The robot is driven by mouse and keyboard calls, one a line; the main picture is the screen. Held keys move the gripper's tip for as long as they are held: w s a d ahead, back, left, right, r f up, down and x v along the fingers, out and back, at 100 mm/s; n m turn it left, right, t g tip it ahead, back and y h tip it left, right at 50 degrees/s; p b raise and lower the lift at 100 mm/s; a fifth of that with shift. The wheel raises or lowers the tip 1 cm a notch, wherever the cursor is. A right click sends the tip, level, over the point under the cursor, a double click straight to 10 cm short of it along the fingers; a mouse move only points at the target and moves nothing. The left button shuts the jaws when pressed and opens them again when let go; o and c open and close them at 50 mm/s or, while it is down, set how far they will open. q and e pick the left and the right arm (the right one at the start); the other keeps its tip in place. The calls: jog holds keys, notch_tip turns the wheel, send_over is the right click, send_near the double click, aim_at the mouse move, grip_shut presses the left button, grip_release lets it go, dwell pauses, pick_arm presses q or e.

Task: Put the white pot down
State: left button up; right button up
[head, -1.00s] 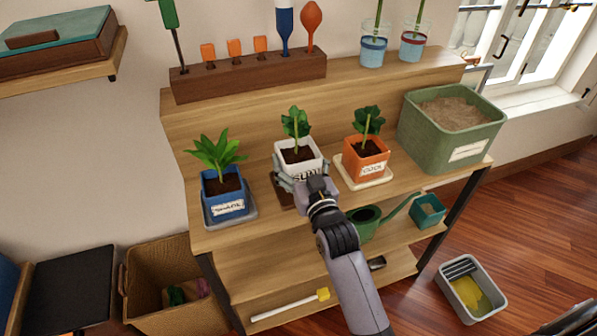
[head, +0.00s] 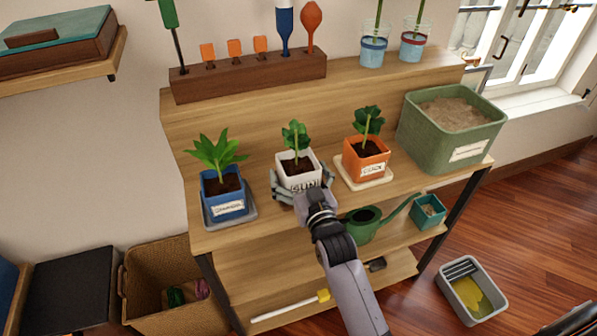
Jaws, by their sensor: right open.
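The white pot (head: 299,169) holds a small green plant and has dark lettering on its front. It stands upright in the middle of the wooden bench top, between the blue pot (head: 223,192) and the orange pot (head: 365,164). My right gripper (head: 301,188) is open, with its fingers around the lower sides of the white pot. The hand hides the pot's front base. My left gripper is not in view.
The blue pot sits on a grey-blue saucer (head: 245,214), the orange pot on a cream saucer (head: 376,181). A green soil bin (head: 436,142) stands at the right end. A green watering can (head: 363,224) is on the shelf below. A brown tool rack (head: 250,76) stands behind.

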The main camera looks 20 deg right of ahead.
jog(key=shift+r, duration=0.15)
jog(key=s, duration=1.2)
jog(key=shift+d, duration=0.2)
jog(key=s+a+f+n+g, duration=0.1)
jog(key=s+f+g, duration=0.2)
jog(key=f, duration=0.9)
jog(key=s+a+f+g+y, duration=0.1)
jog(key=s+f+g, duration=0.25)
jog(key=f, duration=0.85)
jog(key=s+a+f+n+g, duration=0.1)
jog(key=s+f+g, duration=0.15)
jog(key=f, duration=0.95)
jog(key=s+d+f+g, duration=0.2)
jog(key=s+f, duration=0.4)
jog(key=s, duration=0.4)
jog(key=s+d+f+g+h, duration=0.1)
jog(key=s+d+f+g, duration=0.2)
jog(key=s+f, duration=0.4)
jog(key=s+d+f+g, duration=0.3)
jog(key=s+f, duration=0.3)
jog(key=s, duration=0.7)
jog(key=shift+d+f+h, duration=0.3)
jog(key=shift+d, duration=0.25)
